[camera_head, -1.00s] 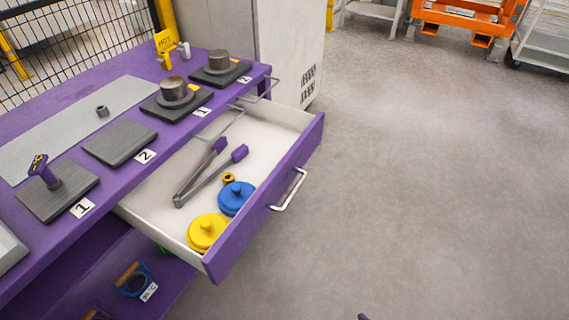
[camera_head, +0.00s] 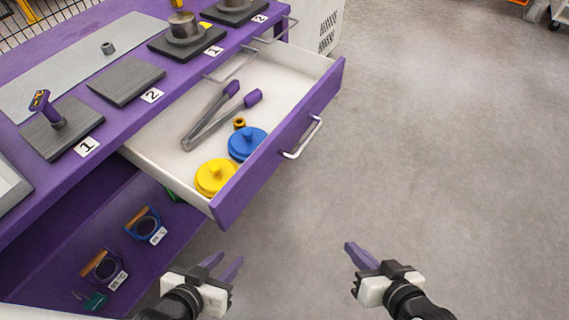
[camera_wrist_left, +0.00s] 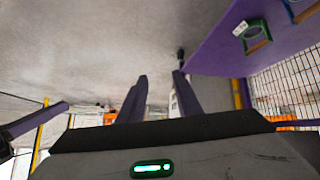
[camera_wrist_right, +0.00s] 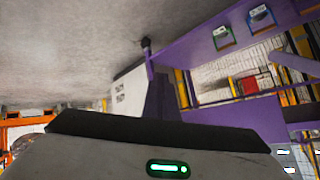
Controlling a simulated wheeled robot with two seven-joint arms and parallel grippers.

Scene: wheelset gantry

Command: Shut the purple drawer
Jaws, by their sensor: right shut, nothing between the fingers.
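The purple drawer (camera_head: 235,188) stands pulled out of the purple bench, its white inside showing. Its metal handle (camera_head: 304,138) is on the front panel. Inside lie purple-tipped tongs (camera_head: 210,118), a blue lid (camera_head: 247,146), a yellow lid (camera_head: 215,178) and a small brass-coloured ring (camera_head: 239,123). My left gripper (camera_head: 227,263) is open and empty, low in front of the drawer; its parted fingers (camera_wrist_left: 160,85) show in the left wrist view. My right gripper (camera_head: 350,246) is shut and empty, below and right of the handle. Neither gripper touches the drawer.
The bench top (camera_head: 118,124) holds dark plates, labels and dark round parts on stands. A lower shelf (camera_head: 185,228) carries coloured items with tags. A pale cabinet (camera_head: 318,28) stands behind the drawer. The grey floor to the right is clear.

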